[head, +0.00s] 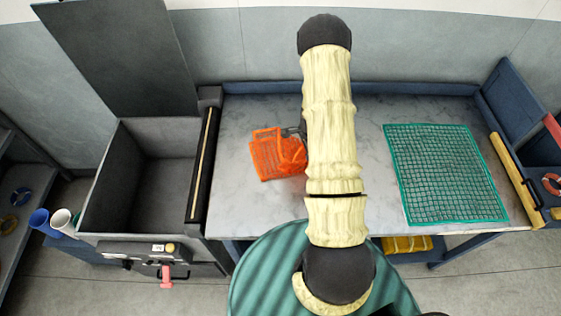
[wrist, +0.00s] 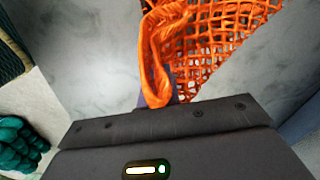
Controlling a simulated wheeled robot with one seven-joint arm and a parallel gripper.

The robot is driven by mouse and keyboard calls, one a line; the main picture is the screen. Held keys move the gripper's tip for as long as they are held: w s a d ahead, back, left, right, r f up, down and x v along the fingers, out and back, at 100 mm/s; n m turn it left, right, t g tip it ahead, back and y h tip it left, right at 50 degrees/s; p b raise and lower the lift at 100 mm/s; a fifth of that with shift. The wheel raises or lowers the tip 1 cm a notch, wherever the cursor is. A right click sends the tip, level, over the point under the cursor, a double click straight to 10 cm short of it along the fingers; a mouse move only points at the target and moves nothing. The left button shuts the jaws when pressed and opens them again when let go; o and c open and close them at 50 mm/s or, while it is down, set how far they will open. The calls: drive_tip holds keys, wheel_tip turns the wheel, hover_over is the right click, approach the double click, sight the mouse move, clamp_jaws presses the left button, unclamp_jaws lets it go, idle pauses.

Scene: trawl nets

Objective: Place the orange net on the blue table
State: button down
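The orange net (head: 270,155) is on the left part of the grey marble top of the blue-edged table (head: 240,120). Its left part looks spread flat, and its right part is bunched up beside my arm. In the wrist view, a gathered fold of the orange net (wrist: 160,50) rises to my gripper (wrist: 168,92), with open mesh spreading to the right. My gripper appears shut on this fold. Only a little of the fingers shows behind the net. In the head view my arm hides most of the gripper.
A green net (head: 445,172) lies flat on the table's right side. A grey open bin (head: 150,180) with a raised lid stands left of the table. A yellow bar (head: 517,180) runs along the right edge. Bare tabletop lies around the orange net.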

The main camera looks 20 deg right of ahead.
drive_tip(key=s+d+f, duration=0.1)
drive_tip(key=f, duration=0.1)
drive_tip(key=s+d+f, duration=0.3)
drive_tip(key=d+f, duration=0.1)
drive_tip(key=shift+s+f, duration=0.1)
drive_tip(key=shift+s, duration=0.3)
drive_tip(key=c, duration=1.2)
unclamp_jaws()
drive_tip(key=shift+s+d+r+p, duration=0.15)
drive_tip(key=shift+r+p, duration=0.1)
drive_tip(key=shift+r, duration=0.25)
drive_tip(key=shift+s+d+r+p, duration=0.15)
drive_tip(key=shift+r+p, duration=0.15)
drive_tip(key=shift+r, duration=0.2)
drive_tip(key=shift+s+d+r+p, duration=0.15)
drive_tip(key=shift+r+p, duration=0.1)
drive_tip(key=shift+r, duration=0.25)
